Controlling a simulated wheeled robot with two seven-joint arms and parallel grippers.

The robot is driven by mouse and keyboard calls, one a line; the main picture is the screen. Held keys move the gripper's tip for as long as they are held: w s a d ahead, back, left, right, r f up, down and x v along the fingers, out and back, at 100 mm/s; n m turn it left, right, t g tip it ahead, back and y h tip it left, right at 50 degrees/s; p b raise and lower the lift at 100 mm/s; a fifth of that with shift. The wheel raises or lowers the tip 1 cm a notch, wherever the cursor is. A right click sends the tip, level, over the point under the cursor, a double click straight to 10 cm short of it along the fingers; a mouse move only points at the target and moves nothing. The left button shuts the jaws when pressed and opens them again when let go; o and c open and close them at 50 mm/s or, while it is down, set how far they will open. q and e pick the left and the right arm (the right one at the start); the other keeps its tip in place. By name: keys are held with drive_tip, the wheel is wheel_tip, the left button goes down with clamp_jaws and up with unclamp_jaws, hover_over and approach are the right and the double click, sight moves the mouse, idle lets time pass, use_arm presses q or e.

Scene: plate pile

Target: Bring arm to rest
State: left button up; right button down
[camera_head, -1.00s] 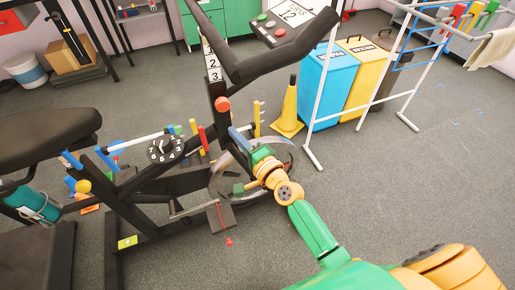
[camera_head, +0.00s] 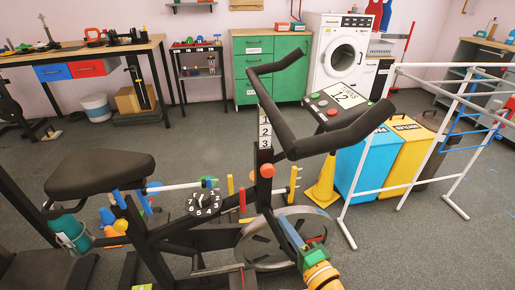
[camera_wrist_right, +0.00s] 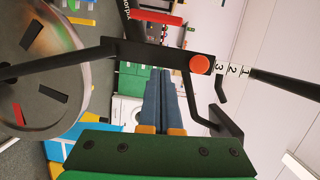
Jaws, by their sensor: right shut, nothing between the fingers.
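My right arm reaches in at the bottom of the head view with an orange wrist and green hand. My right gripper (camera_head: 283,222) has blue fingers, closed together and empty. It is beside the grey flywheel (camera_head: 247,250) of a black exercise bike (camera_head: 264,175), in front of part of it. In the right wrist view the two fingers (camera_wrist_right: 165,76) lie side by side, pointing towards the bike frame. The flywheel (camera_wrist_right: 68,75) shows at left there. I cannot tell whether the fingers touch the bike. My left gripper is not in view.
The bike's handlebar (camera_head: 345,138) and black seat (camera_head: 100,174) stand close by. A yellow cone (camera_head: 325,185), a blue bin (camera_head: 362,165), a yellow bin (camera_head: 408,155) and a white drying rack (camera_head: 392,188) are at right. Open grey floor lies behind.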

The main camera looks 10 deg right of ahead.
wheel_tip(320, 180, down, 13)
drive_tip(key=s+d+n+g+h, duration=0.1)
drive_tip(key=s+n+g+h, duration=0.1)
drive_tip(key=s+n+g, duration=0.15)
drive_tip(key=s+d+f+n+g+h, duration=0.25)
drive_tip(key=s+f+n+g, duration=0.65)
drive_tip(key=s+f, duration=1.15)
drive_tip(key=s+d+f+n+g+p, duration=0.2)
drive_tip(key=s+f+n+g, duration=0.2)
drive_tip(key=s, duration=0.8)
wheel_tip(320, 180, up, 16)
drive_tip(key=p, duration=1.5)
drive_tip(key=shift+w+d, duration=0.15)
drive_tip(key=shift+w, duration=0.25)
drive_tip(key=shift+f+t, duration=0.1)
drive_tip(key=shift+t, duration=0.15)
